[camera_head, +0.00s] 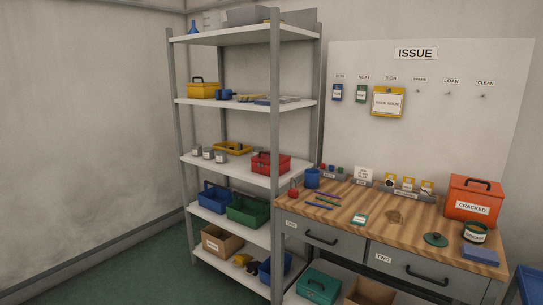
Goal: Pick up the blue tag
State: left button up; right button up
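A small blue tag (337,93) with a pale label hangs at the left end of the white ISSUE board (455,135). A small sign with lettering too small to read sits just above it. A green tag (361,94) hangs just to its right, under a sign reading NEXT. A larger yellow-framed sign (388,102) hangs further right. Neither of my grippers shows in this view.
A wooden-topped bench (380,212) with drawers stands below the board. It carries a blue cup (312,178), pencils, a red CRACKED box (474,200) and small items. A grey shelf unit (190,150) stands left. Green floor (130,270) is open at lower left.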

aim_at(337, 94)
jog(key=i+j+z, duration=0.4)
jog(key=i, duration=0.2)
jog(key=i+j+z, duration=0.7)
jog(key=i, duration=0.2)
jog(key=i+l, duration=0.05)
jog(key=l, duration=0.05)
